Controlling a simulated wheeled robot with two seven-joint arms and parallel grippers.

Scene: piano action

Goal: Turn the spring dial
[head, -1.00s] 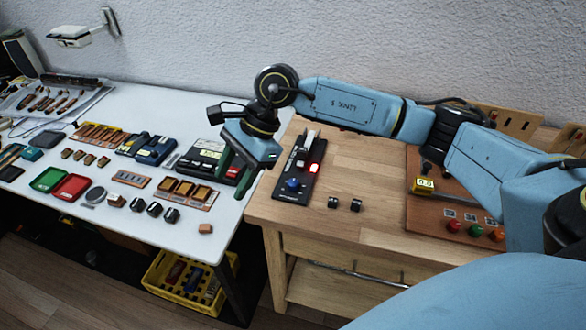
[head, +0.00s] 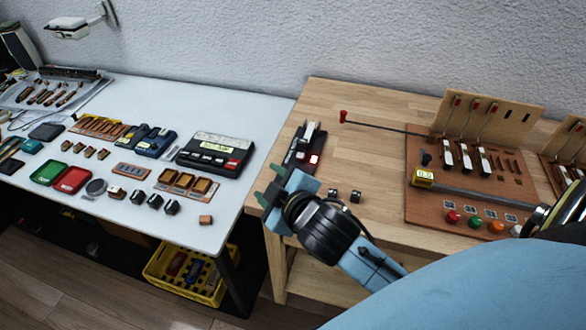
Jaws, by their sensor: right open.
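The black control strip (head: 298,154) lies near the left edge of the wooden bench, with a lit red button (head: 314,159) on it. The near end of the strip is hidden behind my right gripper, so its blue round dial does not show now. My right gripper (head: 269,185) is open, with its green fingers pointing left over the bench's left front corner. No object shows between the fingers. I cannot tell whether it touches the strip. My left gripper is not in view.
Two small black blocks (head: 344,196) sit right of the gripper. A brown board (head: 470,190) with levers and coloured knobs stands further right, a red-tipped rod (head: 385,124) reaching left from it. The white table (head: 225,110) at left holds several trays and devices.

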